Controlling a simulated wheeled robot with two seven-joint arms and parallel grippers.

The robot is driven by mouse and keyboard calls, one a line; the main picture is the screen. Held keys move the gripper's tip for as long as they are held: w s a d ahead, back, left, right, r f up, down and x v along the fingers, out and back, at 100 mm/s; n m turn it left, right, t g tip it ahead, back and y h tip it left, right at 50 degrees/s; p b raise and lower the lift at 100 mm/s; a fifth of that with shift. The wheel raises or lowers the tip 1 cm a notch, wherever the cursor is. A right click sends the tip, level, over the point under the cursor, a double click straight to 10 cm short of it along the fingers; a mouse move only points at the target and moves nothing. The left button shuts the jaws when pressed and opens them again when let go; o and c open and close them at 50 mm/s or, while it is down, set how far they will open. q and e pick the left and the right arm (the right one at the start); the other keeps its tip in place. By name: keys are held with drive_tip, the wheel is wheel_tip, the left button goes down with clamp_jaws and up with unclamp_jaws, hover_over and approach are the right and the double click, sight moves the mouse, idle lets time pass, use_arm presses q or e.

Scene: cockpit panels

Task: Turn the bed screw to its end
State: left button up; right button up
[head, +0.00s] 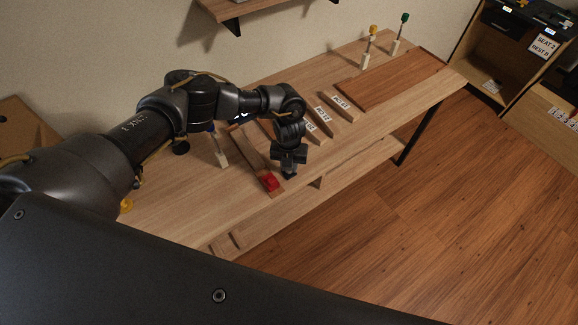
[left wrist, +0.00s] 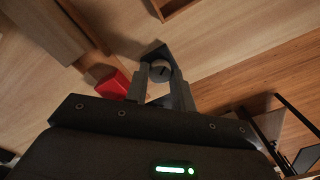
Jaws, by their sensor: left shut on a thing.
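My left gripper (head: 289,172) points down over the front part of the wooden bench, just right of a red block. In the left wrist view its two fingers (left wrist: 161,88) stand on either side of a round grey screw head with a dark slot (left wrist: 160,70), which I take to be the bed screw. The gripper is shut on it. In the head view the screw is hidden by the gripper. My right gripper is not in view.
The red block (head: 271,183) lies close left of the gripper; it also shows in the left wrist view (left wrist: 113,84). Labelled wooden pieces (head: 341,103) stand behind. A brown board (head: 390,80) lies flat.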

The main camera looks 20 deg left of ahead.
use_arm(q)
drive_tip(key=n, duration=0.5)
drive_tip(key=shift+n+p, duration=0.3)
drive_tip(key=n+p, duration=0.1)
drive_tip(key=n, duration=0.4)
drive_tip(key=shift+p, duration=0.4)
drive_tip(key=shift+n, duration=0.4)
drive_tip(key=o, duration=1)
drive_tip(key=shift+r, duration=0.1)
